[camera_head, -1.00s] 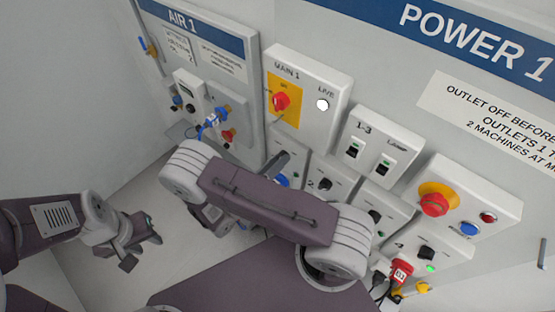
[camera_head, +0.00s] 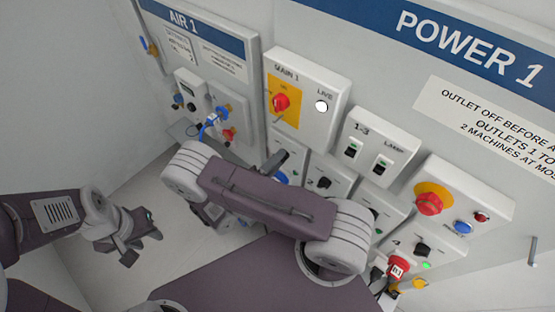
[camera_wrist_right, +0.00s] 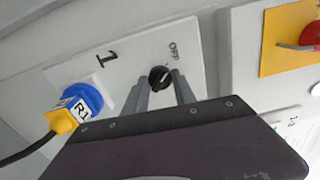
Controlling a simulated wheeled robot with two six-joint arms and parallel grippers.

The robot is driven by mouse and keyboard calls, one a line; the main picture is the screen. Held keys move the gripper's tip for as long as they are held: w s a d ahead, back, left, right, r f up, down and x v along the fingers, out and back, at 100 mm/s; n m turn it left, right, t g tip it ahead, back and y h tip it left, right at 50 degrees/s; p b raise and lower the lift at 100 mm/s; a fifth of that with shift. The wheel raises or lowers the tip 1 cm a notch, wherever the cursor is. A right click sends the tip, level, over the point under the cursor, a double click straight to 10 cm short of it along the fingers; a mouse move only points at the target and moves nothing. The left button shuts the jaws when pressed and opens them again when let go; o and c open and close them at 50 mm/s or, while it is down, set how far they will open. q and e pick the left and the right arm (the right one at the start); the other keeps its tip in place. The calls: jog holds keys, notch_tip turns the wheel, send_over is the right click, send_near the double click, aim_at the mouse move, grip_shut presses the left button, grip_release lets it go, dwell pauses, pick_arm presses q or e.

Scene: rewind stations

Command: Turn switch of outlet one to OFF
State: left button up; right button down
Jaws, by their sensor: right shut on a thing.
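The outlet one panel (camera_wrist_right: 122,65), marked 1, fills the middle of the right wrist view. Its black switch knob (camera_wrist_right: 160,74) sits below the OFF lettering. My right gripper (camera_wrist_right: 161,82) has its two grey fingers on either side of the knob and is shut on it. A yellow plug (camera_wrist_right: 62,120) tagged R1 sits in the panel's blue socket (camera_wrist_right: 84,98). In the head view, my right arm hides most of this panel, including the knob. My left gripper (camera_head: 138,247) hangs open and empty at the lower left, away from the panels.
The main panel (camera_head: 301,110) with a red rotary switch (camera_head: 280,102) is above outlet one. Panel 1-3 (camera_head: 376,150), a red emergency button (camera_head: 429,204) and a red plug (camera_head: 398,267) are further right. Air fittings (camera_head: 222,122) are at the left.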

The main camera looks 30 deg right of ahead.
jog(key=shift+n, duration=0.5)
jog(key=c, duration=1)
grip_release()
jog(key=b+v, duration=0.3)
jog(key=v, duration=0.6)
jog(key=shift+b, duration=0.4)
